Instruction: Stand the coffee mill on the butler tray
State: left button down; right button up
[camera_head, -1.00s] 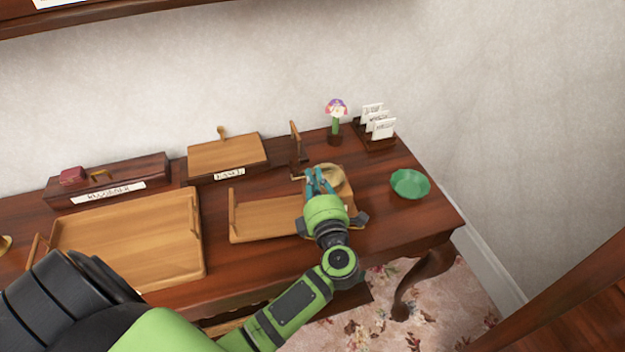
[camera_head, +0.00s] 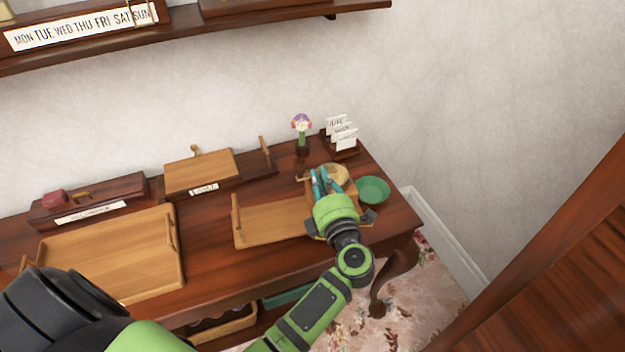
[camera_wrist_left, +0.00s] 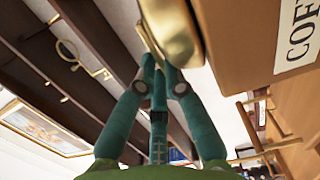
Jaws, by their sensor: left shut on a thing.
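The coffee mill is a wooden box with a brass bowl-like top (camera_head: 341,174); it is at the right of the desk, largely hidden by my left gripper (camera_head: 322,182). In the left wrist view, its labelled wooden body (camera_wrist_left: 250,45) and brass top (camera_wrist_left: 172,25) show close up. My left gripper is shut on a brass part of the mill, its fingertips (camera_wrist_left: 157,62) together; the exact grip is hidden. The large wooden tray with end handles (camera_head: 110,265), apparently the butler tray, lies bare at the left. My right gripper is not in view.
A smaller wooden rack with an upright end (camera_head: 268,222) lies directly left of the mill. A green bowl (camera_head: 373,190) is close right. A flower vase (camera_head: 302,148), card holder (camera_head: 341,143) and labelled box (camera_head: 200,172) stand behind. A shelf (camera_head: 200,28) hangs above.

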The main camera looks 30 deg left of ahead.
aim_at(111, 248)
jog(key=k+j, duration=0.15)
jog(key=j, duration=0.25)
jog(key=k+j, duration=0.2)
jog(key=j, duration=0.15)
jog(key=k+j, duration=0.15)
jog(key=j, duration=0.25)
jog(key=k+j, duration=0.15)
jog(key=j, duration=0.25)
jog(key=k+j, duration=0.15)
jog(key=j, duration=0.2)
